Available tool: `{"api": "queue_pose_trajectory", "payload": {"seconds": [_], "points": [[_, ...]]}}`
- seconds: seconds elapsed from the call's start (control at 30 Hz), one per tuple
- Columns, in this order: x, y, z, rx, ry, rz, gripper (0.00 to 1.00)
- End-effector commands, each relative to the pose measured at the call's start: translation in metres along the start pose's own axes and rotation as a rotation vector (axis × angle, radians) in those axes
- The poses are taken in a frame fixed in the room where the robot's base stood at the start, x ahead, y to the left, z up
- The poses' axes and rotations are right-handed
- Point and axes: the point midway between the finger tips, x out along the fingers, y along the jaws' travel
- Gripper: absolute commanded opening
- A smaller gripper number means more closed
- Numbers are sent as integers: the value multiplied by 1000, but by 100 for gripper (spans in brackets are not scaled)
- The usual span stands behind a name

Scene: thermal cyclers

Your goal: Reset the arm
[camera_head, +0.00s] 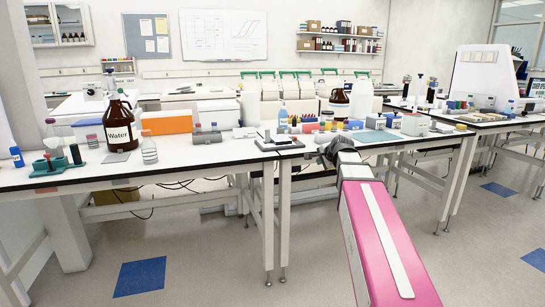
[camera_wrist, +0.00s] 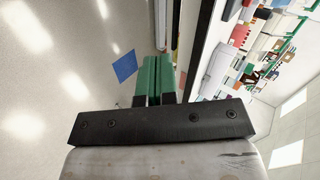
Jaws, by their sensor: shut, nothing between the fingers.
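My gripper (camera_wrist: 157,62) shows in the wrist view, with two green fingers side by side on a dark mounting bar. The fingers are shut with nothing between them. In the head view my pink and white arm reaches forward from the lower right, and its grey wrist is at the front edge of the bench. The fingers cannot be made out clearly there. The wrist view is turned sideways, with floor on the left and the bench side on the right.
A long white bench (camera_head: 210,171) holds a brown Water bottle (camera_head: 120,125), an orange box (camera_head: 166,122), a tube rack (camera_head: 57,163) and a blue-grey mat (camera_head: 375,136). Green-handled machines (camera_head: 270,92) stand behind. Blue floor patches (camera_head: 140,277) lie on open floor in front.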

Motion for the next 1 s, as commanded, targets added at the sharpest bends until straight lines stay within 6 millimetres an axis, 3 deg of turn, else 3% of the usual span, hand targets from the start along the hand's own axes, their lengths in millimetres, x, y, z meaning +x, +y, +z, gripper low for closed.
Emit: {"api": "queue_pose_trajectory", "payload": {"seconds": [0.27, 0.53, 0.8, 1.0], "points": [[22, 79, 34, -188, -57, 158, 0], [37, 200, 86, -495, -200, 391, 0], [27, 314, 134, -791, -406, 598, 0], [12, 371, 157, -948, -545, 697, 0]]}}
